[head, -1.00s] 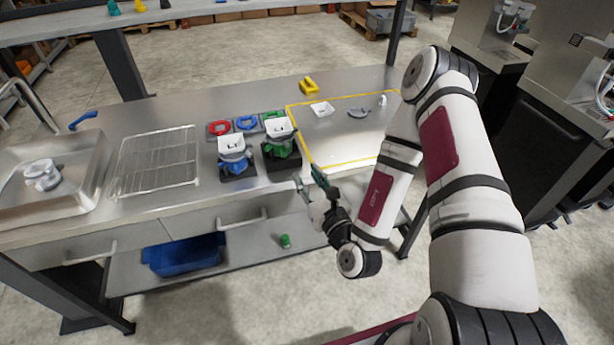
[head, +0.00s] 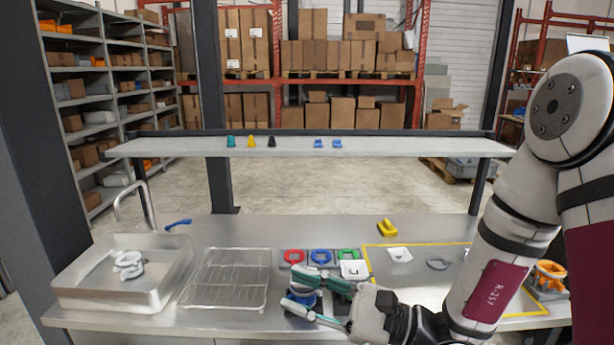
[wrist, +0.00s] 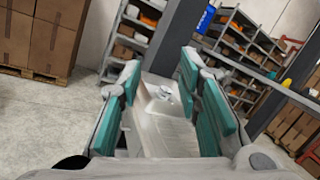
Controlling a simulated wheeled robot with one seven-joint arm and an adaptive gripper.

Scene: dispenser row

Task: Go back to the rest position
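My gripper (head: 308,289) has teal finger pads and hovers over the front of the steel bench, pointing left in the head view. In the wrist view the pads (wrist: 160,85) stand wide apart with nothing between them. The blue dispenser (head: 303,299) is mostly hidden behind my fingers. A white hopper (head: 354,270) shows just beyond the gripper, and the green-based dispenser under it is hidden. I cannot tell whether the gripper touches either dispenser.
A steel sink (head: 75,278) and a wire rack (head: 225,283) lie to the left. Red, blue and green rings (head: 321,256) sit behind the dispensers. A yellow-outlined area (head: 420,290) holds a white dish (head: 399,254) and a grey part (head: 437,264). An upper shelf (head: 400,148) spans the bench.

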